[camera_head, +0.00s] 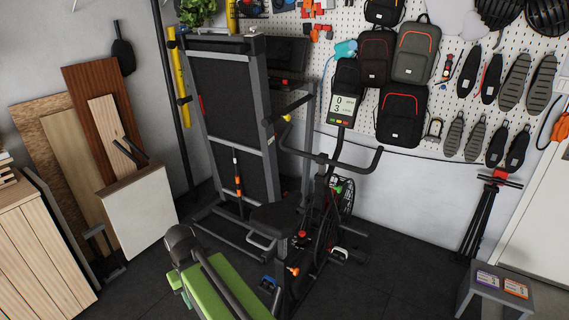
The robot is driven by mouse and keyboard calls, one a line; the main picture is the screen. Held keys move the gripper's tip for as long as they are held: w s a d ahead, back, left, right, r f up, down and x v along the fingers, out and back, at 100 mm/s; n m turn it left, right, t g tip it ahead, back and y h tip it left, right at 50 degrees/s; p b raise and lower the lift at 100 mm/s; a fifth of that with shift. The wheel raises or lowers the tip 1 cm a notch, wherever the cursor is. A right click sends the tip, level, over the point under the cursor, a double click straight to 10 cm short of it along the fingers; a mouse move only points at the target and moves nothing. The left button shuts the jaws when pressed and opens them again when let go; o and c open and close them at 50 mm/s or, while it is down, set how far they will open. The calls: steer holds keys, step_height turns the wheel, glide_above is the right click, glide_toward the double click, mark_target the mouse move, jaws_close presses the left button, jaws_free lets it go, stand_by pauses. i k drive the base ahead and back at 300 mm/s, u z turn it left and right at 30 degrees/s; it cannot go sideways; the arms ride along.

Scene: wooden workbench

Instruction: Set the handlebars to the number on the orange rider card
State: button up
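The handlebars (372,161) are dark and curved, mounted on the front of a black exercise bike with a fan wheel (345,197). The bike's console (343,108) stands above them, its pale screen showing what looks like a 0 over a 3. The orange rider card (516,289) lies on a small grey stool (497,299) at the lower right, beside a purple card (488,279). The print on both cards is too small to read. Any number scale on the handlebar post cannot be made out. My gripper is not in view.
A folded treadmill (232,105) stands behind the bike. A green padded bench (218,290) is in front, lower left. A black tripod (482,215) stands near the right wall. Dark floor (410,255) is open between bike and stool. Backpacks and shoes hang on the pegboard.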

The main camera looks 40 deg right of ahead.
mark_target(322, 159)
steer(key=u, duration=1.45)
steer(key=k, duration=0.2)
steer(key=u, duration=1.15)
steer(key=k, duration=2.4)
steer(key=z, duration=1.3)
steer(key=i, duration=1)
steer(key=z, duration=0.05)
